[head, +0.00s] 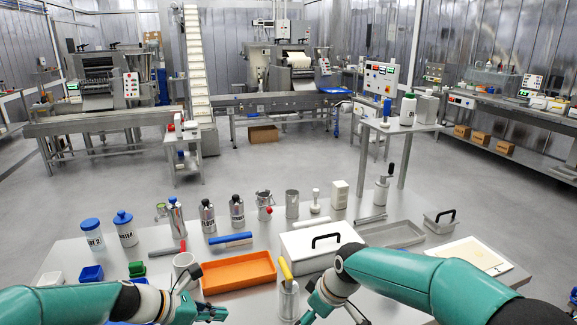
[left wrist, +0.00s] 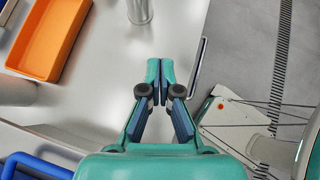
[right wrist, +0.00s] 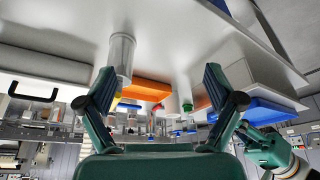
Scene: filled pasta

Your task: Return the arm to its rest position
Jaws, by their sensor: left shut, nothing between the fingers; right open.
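My left arm comes in from the left in the head view, with its gripper (head: 212,310) low over the near edge of the table, below the orange tray. In the left wrist view the left gripper (left wrist: 160,68) has its fingertips together with nothing between them. My right arm reaches in from the right in the head view, and its gripper (head: 318,302) is near the front of the table, partly hidden by its own wrist. In the right wrist view the right gripper (right wrist: 160,82) is spread wide and empty.
The orange tray (head: 238,271) lies near the left gripper. A metal cylinder with a yellow handle (head: 287,285) stands between the grippers. A white lidded box (head: 318,240) stands behind. Bottles, including a blue-lidded jar (head: 125,232), line the back. A cutting board (head: 470,254) lies right.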

